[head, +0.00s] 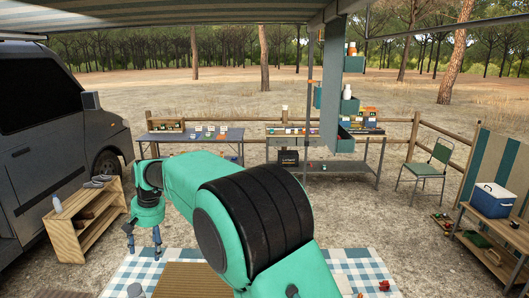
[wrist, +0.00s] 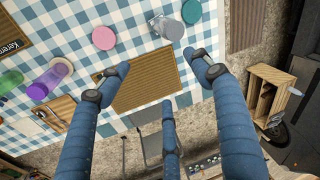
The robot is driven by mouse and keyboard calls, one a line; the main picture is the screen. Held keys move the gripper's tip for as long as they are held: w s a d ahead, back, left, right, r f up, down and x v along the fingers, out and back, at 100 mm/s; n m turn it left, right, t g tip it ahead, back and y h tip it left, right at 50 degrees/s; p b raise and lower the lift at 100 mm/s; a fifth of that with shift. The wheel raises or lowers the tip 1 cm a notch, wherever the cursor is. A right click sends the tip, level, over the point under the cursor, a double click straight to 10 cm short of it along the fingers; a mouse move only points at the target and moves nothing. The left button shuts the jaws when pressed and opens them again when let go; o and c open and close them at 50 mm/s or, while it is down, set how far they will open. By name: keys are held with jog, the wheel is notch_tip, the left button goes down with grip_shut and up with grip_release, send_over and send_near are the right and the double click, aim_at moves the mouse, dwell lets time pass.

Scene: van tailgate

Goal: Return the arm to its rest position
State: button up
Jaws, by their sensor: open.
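My green arm reaches forward across the middle of the head view. My gripper (head: 144,238) hangs from its end at the left, with its blue fingers pointing down and spread. In the wrist view my gripper (wrist: 165,82) shows its blue fingers apart with nothing between them. Beyond the fingers lies a blue checked cloth (wrist: 75,30) with a brown slatted mat (wrist: 140,82) on it. The cloth also shows at the bottom of the head view (head: 355,268). My gripper is clear of the items on the cloth in the wrist view.
The wrist view shows a pink disc (wrist: 104,38), a green disc (wrist: 191,11), a purple cup (wrist: 38,91) and a green cup (wrist: 10,80) on the cloth. A wooden shelf (head: 66,232) stands left of my gripper, beside the van (head: 45,140). Tables stand farther back; a cooler (head: 492,200) is at right.

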jog(key=s+d+r+m+t, duration=0.1)
jog(key=s+d+r, duration=0.35)
jog(key=d, duration=0.75)
jog(key=s+d+r+m+t, duration=0.1)
jog(key=s+d+r, duration=0.1)
jog(key=d+r, duration=0.75)
jog(key=s+d+r+t, duration=0.1)
jog(key=s+d+r, duration=0.25)
jog(key=d, duration=0.95)
jog(key=s+d+r+m+t+h+p, duration=0.1)
jog(key=s+d+r+m, duration=0.1)
jog(key=s+d, duration=1.35)
jog(key=s+d+f, duration=0.3)
jog(key=s+d, duration=0.2)
jog(key=s, duration=0.1)
jog(key=s+d+f+m+t+h, duration=0.1)
jog(key=s+d+f, duration=0.2)
jog(key=s, duration=0.3)
jog(key=shift+s+d+f+h+p, duration=0.2)
jog(key=shift+s+d+h+p, duration=0.15)
jog(key=shift+d, duration=0.55)
